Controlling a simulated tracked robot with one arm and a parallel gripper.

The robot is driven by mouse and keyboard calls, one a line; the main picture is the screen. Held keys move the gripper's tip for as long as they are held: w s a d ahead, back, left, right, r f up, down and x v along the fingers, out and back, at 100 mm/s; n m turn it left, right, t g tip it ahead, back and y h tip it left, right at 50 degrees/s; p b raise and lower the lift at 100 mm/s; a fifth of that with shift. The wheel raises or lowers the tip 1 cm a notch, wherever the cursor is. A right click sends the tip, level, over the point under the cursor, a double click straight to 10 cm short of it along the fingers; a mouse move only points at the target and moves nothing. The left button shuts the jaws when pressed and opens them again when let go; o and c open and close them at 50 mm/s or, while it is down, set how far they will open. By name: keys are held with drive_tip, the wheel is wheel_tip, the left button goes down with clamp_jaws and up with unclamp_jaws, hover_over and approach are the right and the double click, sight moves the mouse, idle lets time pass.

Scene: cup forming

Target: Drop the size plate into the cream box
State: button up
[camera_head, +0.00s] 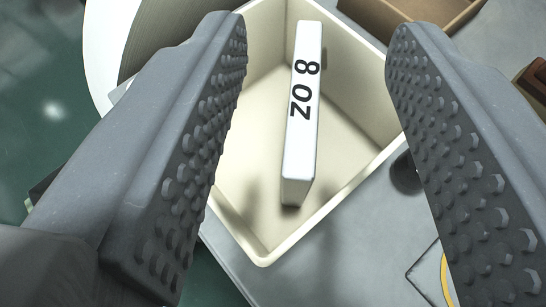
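The size plate (303,115) is a white slab with "8 OZ" in black on its upper face. It stands out within the outline of the cream box (336,203), apart from both fingers. I cannot tell whether it rests on the box floor or is above it. My gripper (318,27) is open above the box, one ridged grey finger to each side of the plate, with clear gaps. The fingers hide parts of the box's left and right sides.
The box stands on a grey table (355,260). A brown tray (425,10) is behind it at the top right. A white round object (105,45) is at the top left. A dark, yellow-ringed item (445,280) is at the lower right. Green floor (35,110) shows at the left.

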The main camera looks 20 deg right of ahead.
drive_tip(key=v, duration=0.8)
drive_tip(key=shift+s+b, duration=0.3)
drive_tip(key=shift+b, duration=0.05)
drive_tip(key=shift+r, duration=0.1)
drive_tip(key=s+a+r+n+t+y+b, duration=0.1)
drive_tip(key=a+r+n+y+b, duration=0.1)
drive_tip(key=a+r, duration=0.65)
drive_tip(key=s+a+r+n+t+y+b, duration=0.1)
drive_tip(key=s+a+r+t+y, duration=0.2)
drive_tip(key=r, duration=1)
drive_tip(key=s+a+r+n+b, duration=0.1)
drive_tip(key=s+a+r, duration=0.3)
drive_tip(key=s+r, duration=0.4)
drive_tip(key=s+a+r+n+g+b, duration=0.1)
drive_tip(key=s+a+r+b, duration=0.2)
drive_tip(key=s+r, duration=0.6)
drive_tip(key=shift+s+a+r+y, duration=0.35)
drive_tip(key=shift+s+a, duration=0.3)
drive_tip(key=shift+s, duration=0.4)
drive_tip(key=shift+f, duration=0.1)
